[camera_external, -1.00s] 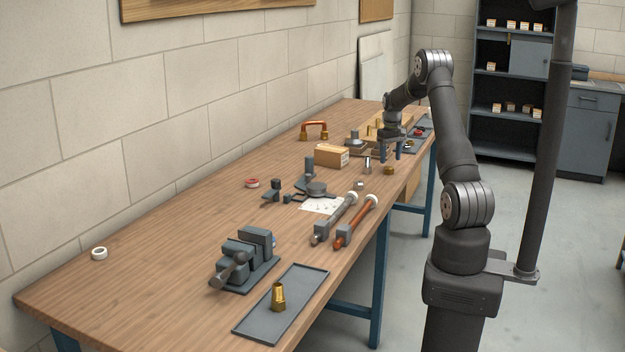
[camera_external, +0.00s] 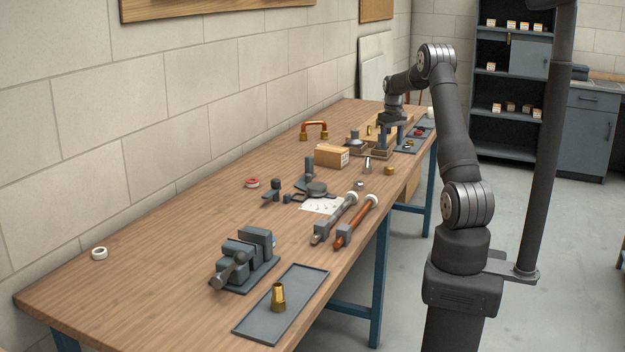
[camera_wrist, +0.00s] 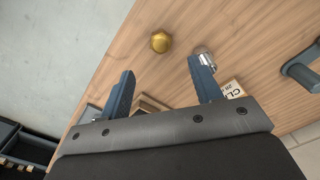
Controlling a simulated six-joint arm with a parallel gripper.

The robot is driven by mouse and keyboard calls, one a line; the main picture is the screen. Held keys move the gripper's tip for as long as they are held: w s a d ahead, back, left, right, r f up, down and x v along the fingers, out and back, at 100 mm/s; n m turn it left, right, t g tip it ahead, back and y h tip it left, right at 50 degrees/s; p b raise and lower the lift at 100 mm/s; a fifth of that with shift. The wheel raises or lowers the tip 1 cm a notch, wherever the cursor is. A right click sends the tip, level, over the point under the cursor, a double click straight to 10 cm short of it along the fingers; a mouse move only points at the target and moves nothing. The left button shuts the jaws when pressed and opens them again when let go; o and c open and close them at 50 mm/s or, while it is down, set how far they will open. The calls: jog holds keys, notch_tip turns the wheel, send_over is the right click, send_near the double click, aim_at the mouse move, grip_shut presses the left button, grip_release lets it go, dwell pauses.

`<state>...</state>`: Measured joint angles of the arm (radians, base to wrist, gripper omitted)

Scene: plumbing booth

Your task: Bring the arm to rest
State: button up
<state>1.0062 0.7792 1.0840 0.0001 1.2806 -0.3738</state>
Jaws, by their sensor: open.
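My gripper (camera_external: 391,140) hangs above the far part of the workbench (camera_external: 165,222) in the outside view, its fingers pointing down. In the wrist view its two blue-grey fingers (camera_wrist: 160,96) are spread wide apart with nothing between them but bench and part of a wooden piece. A brass hex fitting (camera_wrist: 160,42) lies on the bench beyond the fingertips. A shiny metal fitting (camera_wrist: 205,57) shows beside the right finger, partly hidden by it.
A vise (camera_external: 245,258) and a grey tray (camera_external: 300,290) with a brass fitting (camera_external: 278,297) are at the near end. A shelf unit (camera_external: 510,90) stands behind.

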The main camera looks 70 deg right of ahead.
aim_at(390, 167)
notch_tip(390, 167, down, 10)
jog(key=shift+r, duration=0.25)
notch_tip(390, 167, up, 4)
jog(key=shift+f, duration=0.15)
jog(key=s+r, duration=0.7)
jog(key=s, duration=0.4)
jog(key=w+a+r+n, duration=0.1)
jog(key=w+a+n, duration=0.3)
jog(key=w+a, duration=0.5)
jog(key=w+a+n, duration=0.4)
jog(key=w+a, duration=0.4)
jog(key=a, duration=0.4)
jog(key=w+a+n, duration=0.3)
jog(key=a+n, duration=0.4)
jog(key=a, duration=1.6)
jog(key=shift+a+r+n, duration=0.2)
jog(key=shift+n, duration=0.1)
jog(key=shift+w, duration=0.1)
